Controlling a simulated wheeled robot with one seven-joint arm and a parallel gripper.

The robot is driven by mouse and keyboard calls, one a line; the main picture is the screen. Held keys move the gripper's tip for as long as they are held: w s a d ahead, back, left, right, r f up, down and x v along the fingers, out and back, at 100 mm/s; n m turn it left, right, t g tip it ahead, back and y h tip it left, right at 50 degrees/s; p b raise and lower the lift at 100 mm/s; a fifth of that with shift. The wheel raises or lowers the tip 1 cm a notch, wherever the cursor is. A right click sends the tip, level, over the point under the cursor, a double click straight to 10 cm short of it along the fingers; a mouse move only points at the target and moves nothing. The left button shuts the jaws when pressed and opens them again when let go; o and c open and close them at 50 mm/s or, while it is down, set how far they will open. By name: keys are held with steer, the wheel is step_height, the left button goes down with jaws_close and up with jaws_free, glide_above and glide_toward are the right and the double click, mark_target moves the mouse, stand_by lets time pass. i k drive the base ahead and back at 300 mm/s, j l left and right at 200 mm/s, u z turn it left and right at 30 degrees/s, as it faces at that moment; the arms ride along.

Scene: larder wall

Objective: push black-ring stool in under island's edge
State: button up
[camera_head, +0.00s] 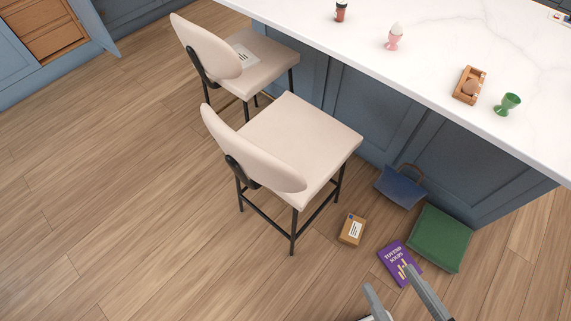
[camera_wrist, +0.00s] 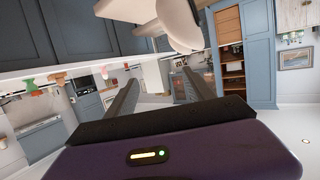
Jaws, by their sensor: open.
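The nearer cream stool (camera_head: 300,140) has black legs and a black foot ring low between them. It stands upright on the floor, its rounded backrest (camera_head: 250,150) away from the island. Its seat appears clear of the island's white top edge (camera_head: 400,102). My gripper (camera_head: 388,278) is open and empty at the bottom right, to the right of this stool and apart from it. In the wrist view my open fingers (camera_wrist: 160,80) hold nothing. Part of a cream stool (camera_wrist: 183,20) shows beyond them at the top; I cannot tell which one.
A second cream stool (camera_head: 265,62), with a brass-coloured ring and a card on its seat, stands behind. A small box (camera_head: 352,229), purple book (camera_head: 399,262), green cushion (camera_head: 440,238) and blue bag (camera_head: 400,187) lie right of the stool. Floor at left is clear.

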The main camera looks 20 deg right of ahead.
mark_target(291, 148)
steer(key=i+j, duration=0.1)
steer(key=j, duration=0.35)
steer(key=i+j+u, duration=0.1)
steer(key=j, duration=0.3)
steer(key=i+j, duration=0.15)
steer(key=j, duration=0.3)
steer(key=i+j, duration=0.1)
steer(key=j, duration=0.3)
steer(key=i+j+u, duration=0.1)
steer(key=j, duration=0.35)
steer(key=i+j, duration=0.15)
steer(key=j, duration=0.25)
